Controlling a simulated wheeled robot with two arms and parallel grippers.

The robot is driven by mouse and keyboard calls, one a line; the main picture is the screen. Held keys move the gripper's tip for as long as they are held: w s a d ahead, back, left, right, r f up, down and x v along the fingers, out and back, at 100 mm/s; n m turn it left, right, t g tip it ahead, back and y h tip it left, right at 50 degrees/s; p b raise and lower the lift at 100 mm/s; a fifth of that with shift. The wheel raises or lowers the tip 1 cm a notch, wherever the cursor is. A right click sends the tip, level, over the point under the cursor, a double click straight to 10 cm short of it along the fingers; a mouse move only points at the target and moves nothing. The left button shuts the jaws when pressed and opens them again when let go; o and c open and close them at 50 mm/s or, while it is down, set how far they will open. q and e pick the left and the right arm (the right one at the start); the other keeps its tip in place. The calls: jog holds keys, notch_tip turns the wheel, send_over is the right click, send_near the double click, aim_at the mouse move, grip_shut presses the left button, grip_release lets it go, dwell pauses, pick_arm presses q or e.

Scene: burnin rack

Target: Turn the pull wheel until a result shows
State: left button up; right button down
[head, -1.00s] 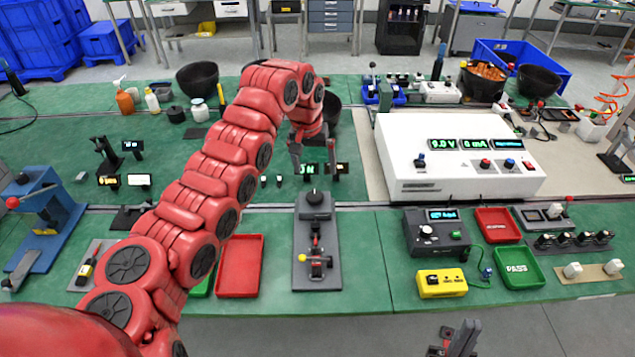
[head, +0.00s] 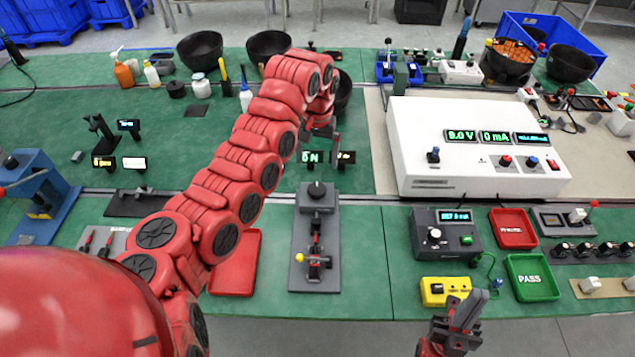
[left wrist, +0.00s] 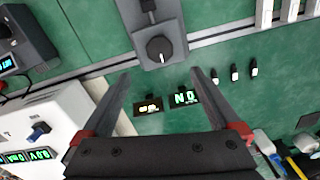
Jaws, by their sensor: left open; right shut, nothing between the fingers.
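A grey pull fixture (head: 316,265) lies on the front green mat in the head view, with a yellow-tipped part on its front half. A dark round knob with a white mark, which looks like the pull wheel (head: 317,189), sits at its far end; it also shows in the left wrist view (left wrist: 160,49). A small display (head: 313,157) reads like "0 N", beside another lit display (head: 346,157). My left gripper (left wrist: 160,82) is open and empty above the displays, apart from the knob. My right gripper (head: 464,312) is shut and empty at the front edge.
A white power supply (head: 480,175) stands right of the fixture. A grey tester (head: 445,235), yellow box (head: 444,290), red bin (head: 512,230) and green PASS bin (head: 532,277) are at front right. A red tray (head: 236,265) lies left of the fixture.

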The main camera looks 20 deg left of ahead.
aim_at(317, 187)
pick_arm(q)
notch_tip(317, 187, down, 10)
jog(key=p, duration=0.2)
jog(key=shift+s+r+p, duration=0.1)
jog(key=shift+r+p, duration=0.15)
jog(key=shift+p, duration=0.05)
jog(key=shift+f, duration=0.65)
jog(key=c, duration=1.4)
